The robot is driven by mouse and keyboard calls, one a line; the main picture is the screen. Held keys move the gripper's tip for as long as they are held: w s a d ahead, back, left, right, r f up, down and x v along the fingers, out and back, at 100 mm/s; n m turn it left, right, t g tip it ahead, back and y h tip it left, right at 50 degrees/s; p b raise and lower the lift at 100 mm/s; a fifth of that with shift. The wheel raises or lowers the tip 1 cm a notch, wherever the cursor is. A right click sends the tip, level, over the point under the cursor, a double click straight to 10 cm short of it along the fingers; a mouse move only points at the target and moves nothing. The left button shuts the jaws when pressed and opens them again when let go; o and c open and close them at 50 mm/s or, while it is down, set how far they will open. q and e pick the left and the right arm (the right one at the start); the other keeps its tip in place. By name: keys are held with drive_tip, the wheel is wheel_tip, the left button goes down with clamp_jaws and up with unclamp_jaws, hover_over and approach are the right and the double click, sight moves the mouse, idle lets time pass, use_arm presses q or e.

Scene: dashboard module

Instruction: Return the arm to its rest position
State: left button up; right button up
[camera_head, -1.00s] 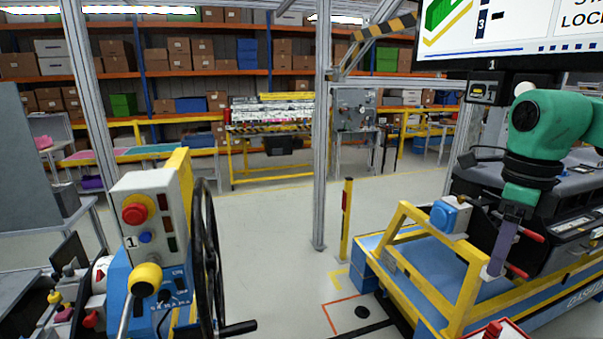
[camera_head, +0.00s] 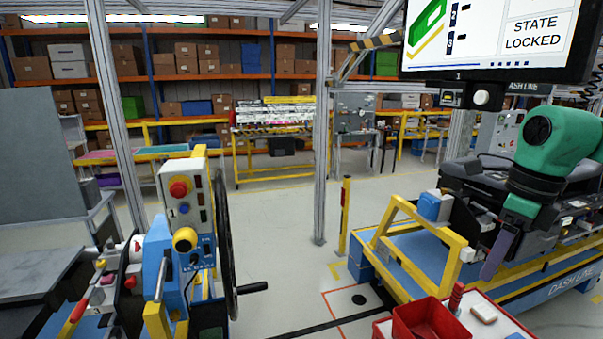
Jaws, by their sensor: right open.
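My right arm comes in from the right edge, green and black, bent downward. Its purple gripper (camera_head: 492,266) hangs down beside the near left end of the black dashboard module (camera_head: 475,180). I see nothing held in it, and the gap between its fingers is hard to make out at this angle. The module sits on a blue and yellow cart (camera_head: 385,283) marked DASH LINE. I cannot tell whether the gripper touches the module or the cart frame. My left arm and gripper are not in view.
A red bin (camera_head: 427,322) and a red-edged tray top (camera_head: 505,333) stand at the bottom right. A control post (camera_head: 187,215) with a black handwheel (camera_head: 226,240) stands at left. A screen (camera_head: 490,35) reads STATE LOCKED. Clear floor (camera_head: 275,240) lies between post and cart.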

drive_tip(key=w+a+f+m+t+y, duration=0.2)
drive_tip(key=w+f+m+t+y, duration=0.5)
drive_tip(key=w+f+m+t, duration=0.45)
drive_tip(key=s+d+f+m+t+h, duration=0.2)
drive_tip(key=s+d+f+m+h, duration=0.15)
drive_tip(key=f+m+h, duration=0.6)
drive_tip(key=s+a+f+m+g, duration=0.2)
drive_tip(key=s+f+m+g, duration=0.4)
drive_tip(key=s+f+m, duration=0.8)
drive_tip(key=s+a+m+g+y, duration=0.2)
drive_tip(key=s+a+m+g, duration=0.3)
drive_tip(key=s+a+m, duration=0.25)
wheel_tip(320, 180, down, 29)
drive_tip(key=s+g+b, duration=0.1)
drive_tip(key=s+b, duration=0.1)
drive_tip(key=b, duration=0.4)
use_arm(q)
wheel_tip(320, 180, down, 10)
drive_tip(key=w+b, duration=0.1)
drive_tip(key=b, duration=0.3)
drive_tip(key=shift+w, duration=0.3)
use_arm(e)
drive_tip(key=s+d+f+g, duration=0.1)
drive_tip(key=s+d+f, duration=0.1)
drive_tip(key=s+f, duration=1.4)
wheel_tip(320, 180, down, 3)
drive_tip(key=shift+s+d+r+n, duration=0.15)
drive_tip(key=shift+s+r+n, duration=0.05)
drive_tip(key=shift+s+n, duration=0.25)
